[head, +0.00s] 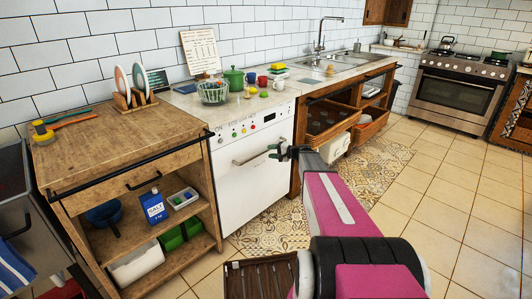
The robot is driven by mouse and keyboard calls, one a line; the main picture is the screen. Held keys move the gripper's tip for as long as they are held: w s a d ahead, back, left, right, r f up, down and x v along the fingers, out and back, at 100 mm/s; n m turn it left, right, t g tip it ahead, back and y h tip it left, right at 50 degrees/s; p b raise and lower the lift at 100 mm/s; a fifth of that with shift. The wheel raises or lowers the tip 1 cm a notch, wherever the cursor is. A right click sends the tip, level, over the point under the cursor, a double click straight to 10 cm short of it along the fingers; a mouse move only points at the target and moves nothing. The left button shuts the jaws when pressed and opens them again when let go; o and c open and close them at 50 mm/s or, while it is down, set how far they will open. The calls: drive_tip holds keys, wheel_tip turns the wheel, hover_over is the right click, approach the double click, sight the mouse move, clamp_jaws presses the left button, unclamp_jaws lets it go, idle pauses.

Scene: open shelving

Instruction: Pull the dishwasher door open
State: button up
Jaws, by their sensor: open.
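The dishwasher (248,190) is a white unit under the counter, left of centre in the head view. Its door looks closed, flush under a control strip with coloured knobs. A bar handle (250,159) runs across the upper door. My gripper (277,152) is open, at the right end of the handle in the picture. I cannot tell whether the fingers are around the bar, touching it or in front of it. The gripper and wrist hide part of the door's right edge.
A wooden cabinet (130,140) with open shelves stands left of the dishwasher. To its right, sink-cabinet drawers (372,128) stick out behind my arm. A patterned rug (270,228) and tiled floor (440,220) lie in front. A slatted brown item (258,280) is at the bottom.

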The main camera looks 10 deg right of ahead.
sight(267, 151)
drive_tip(key=shift+x, duration=1.85)
clamp_jaws()
drive_tip(key=shift+s+f, duration=0.1)
